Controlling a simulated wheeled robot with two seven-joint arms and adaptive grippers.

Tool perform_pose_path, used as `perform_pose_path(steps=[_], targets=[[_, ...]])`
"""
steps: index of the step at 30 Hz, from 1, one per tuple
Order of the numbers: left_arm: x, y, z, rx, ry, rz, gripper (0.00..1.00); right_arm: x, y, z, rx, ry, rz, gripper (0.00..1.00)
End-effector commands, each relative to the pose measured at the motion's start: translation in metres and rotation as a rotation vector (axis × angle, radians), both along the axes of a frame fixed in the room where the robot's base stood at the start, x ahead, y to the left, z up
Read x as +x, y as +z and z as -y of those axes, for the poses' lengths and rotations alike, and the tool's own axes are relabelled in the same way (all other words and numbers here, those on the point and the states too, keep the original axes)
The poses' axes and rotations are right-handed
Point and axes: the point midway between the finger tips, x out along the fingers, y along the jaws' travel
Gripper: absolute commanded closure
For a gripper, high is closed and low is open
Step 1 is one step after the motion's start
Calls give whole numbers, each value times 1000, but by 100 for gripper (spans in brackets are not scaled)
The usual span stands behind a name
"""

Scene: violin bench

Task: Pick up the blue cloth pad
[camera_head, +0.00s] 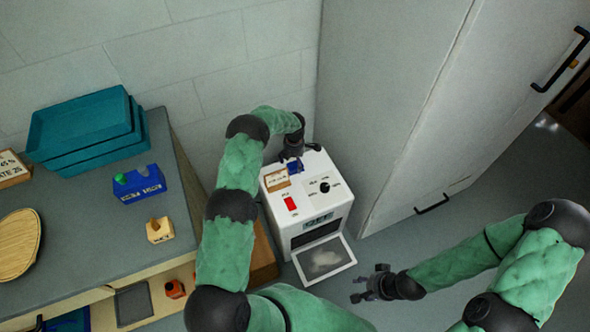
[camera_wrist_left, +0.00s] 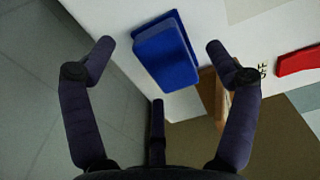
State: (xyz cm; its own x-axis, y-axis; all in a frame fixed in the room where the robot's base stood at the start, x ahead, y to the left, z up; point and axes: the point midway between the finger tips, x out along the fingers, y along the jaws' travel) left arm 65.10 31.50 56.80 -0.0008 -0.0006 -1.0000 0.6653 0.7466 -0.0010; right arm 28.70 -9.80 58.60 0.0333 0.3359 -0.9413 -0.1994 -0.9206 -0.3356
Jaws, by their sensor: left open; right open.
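The blue cloth pad (camera_head: 294,167) lies on the top of a white box-shaped machine (camera_head: 325,172), near its back left edge. In the left wrist view the pad (camera_wrist_left: 165,55) is a blue block on the white surface, beside a brown wooden piece. My left gripper (camera_head: 293,153) is just over the pad and partly hides it in the head view. In the left wrist view its fingers (camera_wrist_left: 160,47) are open, one on each side of the pad, with gaps visible. My right gripper (camera_head: 366,284) is open and empty, low beside the machine's lowered front door (camera_head: 338,274).
A small wooden sign (camera_head: 277,181), a red switch (camera_head: 290,203) and a black knob (camera_head: 325,187) are on the machine's top. A tall pale cabinet (camera_head: 400,110) stands close on the right. A grey bench (camera_head: 95,240) with teal trays (camera_head: 85,128) is at left.

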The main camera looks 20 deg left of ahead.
Motion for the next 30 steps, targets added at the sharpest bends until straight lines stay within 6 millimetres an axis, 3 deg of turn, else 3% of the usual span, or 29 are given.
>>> perform_pose_path(steps=[3, 10, 11, 16, 17, 30], targets=[[-1, -16, 0, -1, 0, -1, 13, 0, -8, 0, 0, 0, 0, 57], [0, -15, 0, 0, 0, 1, 13, 0, -6, 0, 0, 0, 0, 57], [0, -15, 0, 0, 0, 1, 19, 0, -6, 0, 0, 0, 0, 57], [0, -15, 0, -1, 0, 1, 67, 0, -6, 0, 0, 0, 0, 57], [0, -15, 0, 0, 0, 0, 69, 0, -6, 0, 0, 0, 0, 57], [-1, -13, 0, -1, -1, -1, 70, 0, -5, 0, 0, 0, 0, 57]])
